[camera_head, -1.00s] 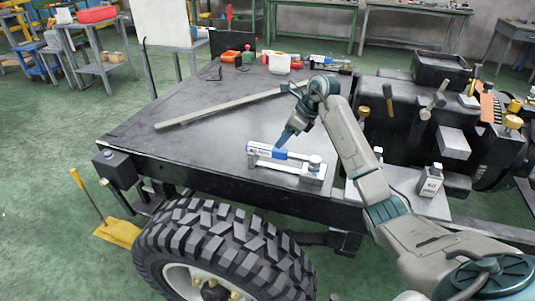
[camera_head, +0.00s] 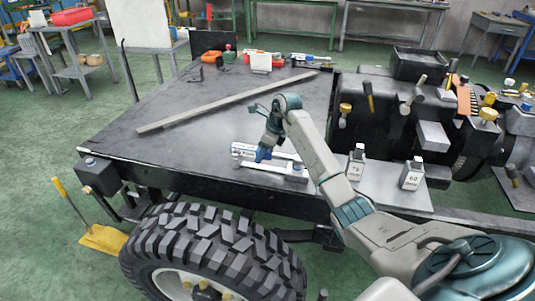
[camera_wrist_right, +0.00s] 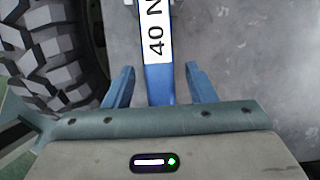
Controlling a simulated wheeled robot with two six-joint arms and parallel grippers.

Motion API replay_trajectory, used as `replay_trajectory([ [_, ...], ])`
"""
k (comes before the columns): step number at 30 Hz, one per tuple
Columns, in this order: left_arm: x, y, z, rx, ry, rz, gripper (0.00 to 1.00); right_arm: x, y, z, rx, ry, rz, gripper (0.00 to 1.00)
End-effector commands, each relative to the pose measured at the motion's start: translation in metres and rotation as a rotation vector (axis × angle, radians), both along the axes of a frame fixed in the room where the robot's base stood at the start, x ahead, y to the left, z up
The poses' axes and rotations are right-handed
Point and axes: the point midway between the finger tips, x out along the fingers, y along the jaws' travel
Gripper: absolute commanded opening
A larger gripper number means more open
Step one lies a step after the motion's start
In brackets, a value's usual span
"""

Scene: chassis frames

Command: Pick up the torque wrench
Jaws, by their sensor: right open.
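The torque wrench (camera_head: 243,150) lies near the front edge of the dark flat deck, with a white-and-blue body. A pale metal bar and block (camera_head: 268,167) sit right beside it; whether they bear it I cannot tell. My right gripper (camera_head: 263,154) points down at the wrench and hides part of it. In the right wrist view, my right gripper (camera_wrist_right: 157,82) is open. The wrench (camera_wrist_right: 157,40), with its blue part and a white label reading "40 N", runs between the two blue fingers, with gaps on both sides. My left gripper is not in view.
A long grey bar (camera_head: 225,104) lies across the deck behind the wrench. Small weight-like blocks (camera_head: 412,175) stand on a plate to the right, beside dark machinery (camera_head: 390,125). A big tyre (camera_head: 215,250) is below the front edge. The deck's left part is clear.

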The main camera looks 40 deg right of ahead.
Motion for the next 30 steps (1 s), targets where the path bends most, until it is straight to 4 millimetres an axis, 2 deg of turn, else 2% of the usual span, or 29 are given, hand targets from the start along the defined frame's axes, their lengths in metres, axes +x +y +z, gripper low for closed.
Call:
replay_trajectory([
  [9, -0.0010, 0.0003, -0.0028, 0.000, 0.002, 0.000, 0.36, 0.0019, 0.0012, -0.0062, -0.001, -0.001, -0.001, 0.49],
  [15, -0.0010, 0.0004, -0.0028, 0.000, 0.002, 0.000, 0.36, 0.0019, 0.0012, -0.0060, -0.001, -0.001, -0.001, 0.10],
  [17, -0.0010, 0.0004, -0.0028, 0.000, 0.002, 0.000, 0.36, 0.0019, 0.0012, -0.0059, -0.001, -0.001, -0.001, 0.00],
  [30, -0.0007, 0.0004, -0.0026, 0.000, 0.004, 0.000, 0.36, 0.0027, 0.0012, 0.0020, -0.001, -0.005, 0.000, 0.00],
])
